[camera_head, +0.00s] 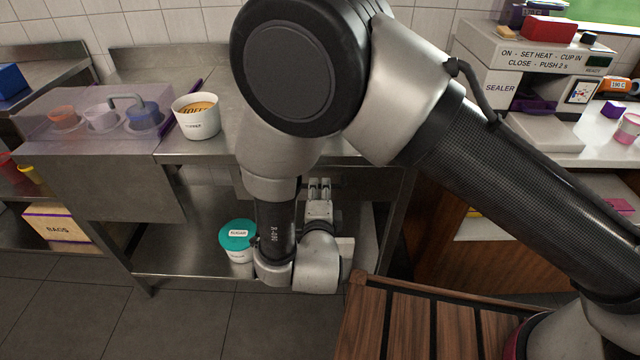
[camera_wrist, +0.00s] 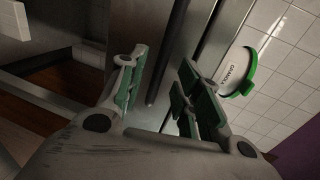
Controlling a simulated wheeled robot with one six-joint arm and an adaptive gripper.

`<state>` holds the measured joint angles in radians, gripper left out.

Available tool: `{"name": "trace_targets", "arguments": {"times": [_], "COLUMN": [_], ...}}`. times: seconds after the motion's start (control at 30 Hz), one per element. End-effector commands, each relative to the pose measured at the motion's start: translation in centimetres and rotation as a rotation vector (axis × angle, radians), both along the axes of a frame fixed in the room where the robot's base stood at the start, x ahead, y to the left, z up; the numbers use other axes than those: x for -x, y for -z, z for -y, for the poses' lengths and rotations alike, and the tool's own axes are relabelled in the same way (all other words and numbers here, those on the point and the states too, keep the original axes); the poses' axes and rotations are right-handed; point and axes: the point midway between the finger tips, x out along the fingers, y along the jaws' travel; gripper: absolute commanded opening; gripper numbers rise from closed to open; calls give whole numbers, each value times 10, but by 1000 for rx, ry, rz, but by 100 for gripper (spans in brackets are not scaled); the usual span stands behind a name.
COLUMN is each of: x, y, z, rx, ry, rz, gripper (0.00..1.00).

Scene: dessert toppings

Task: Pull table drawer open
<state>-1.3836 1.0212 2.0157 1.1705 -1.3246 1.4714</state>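The steel table (camera_head: 345,158) stands ahead in the head view. Its drawer front is mostly hidden behind my arm there, so I cannot tell how far it is open. My gripper (camera_head: 319,186) is low at the table's front, pointing toward it, partly hidden by my wrist. In the wrist view my gripper (camera_wrist: 164,62) is open, its two green-padded fingers apart. A dark bar, like a handle (camera_wrist: 168,60), runs along a steel face and shows in the gap between the fingers. I cannot tell whether they touch it.
A white cup of brown topping (camera_head: 197,118) stands on the table. A clear-lidded topping box (camera_head: 85,112) is left. A teal-lidded sugar tub (camera_head: 238,240) is on the lower shelf. A sealer (camera_head: 530,90) is right. A green-rimmed container (camera_wrist: 238,72) shows in the wrist view.

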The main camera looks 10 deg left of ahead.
Motion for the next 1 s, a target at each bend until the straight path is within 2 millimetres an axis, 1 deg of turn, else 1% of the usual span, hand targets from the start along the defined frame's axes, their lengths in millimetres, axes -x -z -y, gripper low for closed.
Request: {"name": "trace_targets", "arguments": {"times": [0.03, 0.1, 0.23, 0.33, 0.57, 0.7, 0.73, 0.77, 1.0], "x": [-9, -19, -31, -35, -35, -35, -35, -35, -35], "y": [2, 4, 7, 8, 8, 8, 8, 8, 8], "z": [-1, -3, -7, -8, -8, -8, -8, -8, -8], "rx": [1, 1, 1, 1, 1, 1, 1, 1, 1], "ry": [3, 2, 1, 0, -1, -1, -1, -1, -1], "rz": [0, -1, -2, -1, -1, -1, -1, -2, -2], "gripper": [34, 34, 34, 34, 34, 8, 3, 0, 0]}}
